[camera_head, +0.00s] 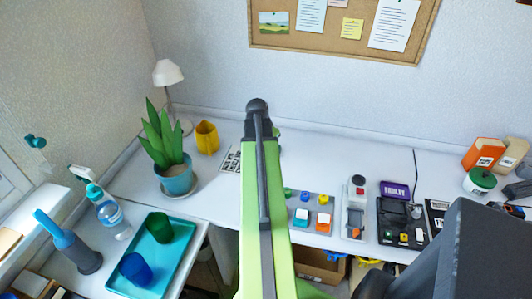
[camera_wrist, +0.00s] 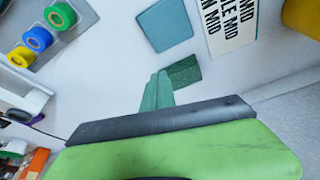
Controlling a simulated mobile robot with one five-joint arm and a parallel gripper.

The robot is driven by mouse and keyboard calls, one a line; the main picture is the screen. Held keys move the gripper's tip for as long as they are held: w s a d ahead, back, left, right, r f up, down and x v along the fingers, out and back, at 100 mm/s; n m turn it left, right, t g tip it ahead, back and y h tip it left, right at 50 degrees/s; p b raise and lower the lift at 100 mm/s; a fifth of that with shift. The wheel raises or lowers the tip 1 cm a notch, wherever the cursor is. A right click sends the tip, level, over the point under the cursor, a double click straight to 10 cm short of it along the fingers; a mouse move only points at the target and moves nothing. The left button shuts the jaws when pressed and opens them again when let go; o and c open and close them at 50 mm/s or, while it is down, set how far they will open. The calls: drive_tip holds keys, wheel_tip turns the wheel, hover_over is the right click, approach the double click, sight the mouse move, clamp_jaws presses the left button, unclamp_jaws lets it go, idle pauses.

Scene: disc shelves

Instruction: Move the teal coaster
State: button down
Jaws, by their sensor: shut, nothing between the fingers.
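A flat teal-blue square (camera_wrist: 165,25), which looks like the teal coaster, lies on the white desk near the top middle of the wrist view. A dark green square (camera_wrist: 184,72) lies just below it, apart from it. My gripper (camera_wrist: 158,78) has its teal-green fingers together with nothing between them. The fingertips appear beside the dark green square's left edge, below the teal-blue square; I cannot tell their height above the desk. In the head view my arm hides the fingers and the teal-blue square.
A printed sheet (camera_wrist: 225,25) lies right of the coaster. A grey holder (camera_wrist: 72,37) with green, blue and yellow round pieces stands at left. In the head view, a potted plant (camera_head: 165,150), yellow cup (camera_head: 207,138) and teal tray (camera_head: 165,257) are left of my arm; several devices are right.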

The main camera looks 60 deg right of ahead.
drive_tip(key=b+x, duration=0.8)
drive_tip(key=x, duration=0.1)
drive_tip(key=shift+w+f, duration=0.1)
drive_tip(key=shift+f, duration=0.25)
drive_tip(key=shift+r, duration=0.1)
